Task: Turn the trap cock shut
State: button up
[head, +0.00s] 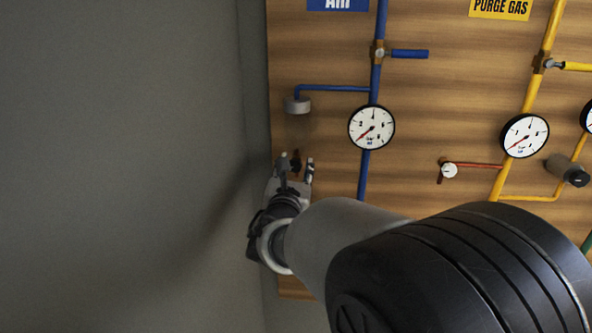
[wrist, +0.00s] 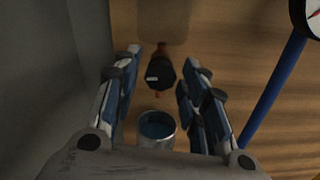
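The trap hangs on the air line's side branch, with a grey cap (head: 298,105) and a see-through bowl below it. The bowl also shows at the top of the wrist view (wrist: 163,20). The trap cock (wrist: 160,74) is a small black body with a pale mark and orange-red bits above and below it. My gripper (head: 297,162) is open just below the bowl. In the wrist view its two fingers (wrist: 163,60) stand left and right of the cock, with visible gaps on both sides. The cock's handle position is hard to tell.
A metal cup with a blue inside (wrist: 157,128) sits below the cock, between the finger bases. The blue air pipe (head: 376,85) and its gauge (head: 371,128) are to the right. A grey wall (head: 150,150) stands close on the left.

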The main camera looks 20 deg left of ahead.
jog(key=shift+o, duration=0.4)
jog(key=shift+s, duration=0.1)
jog(key=shift+s, duration=0.35)
jog(key=v, duration=1.1)
jog(key=shift+d, duration=0.2)
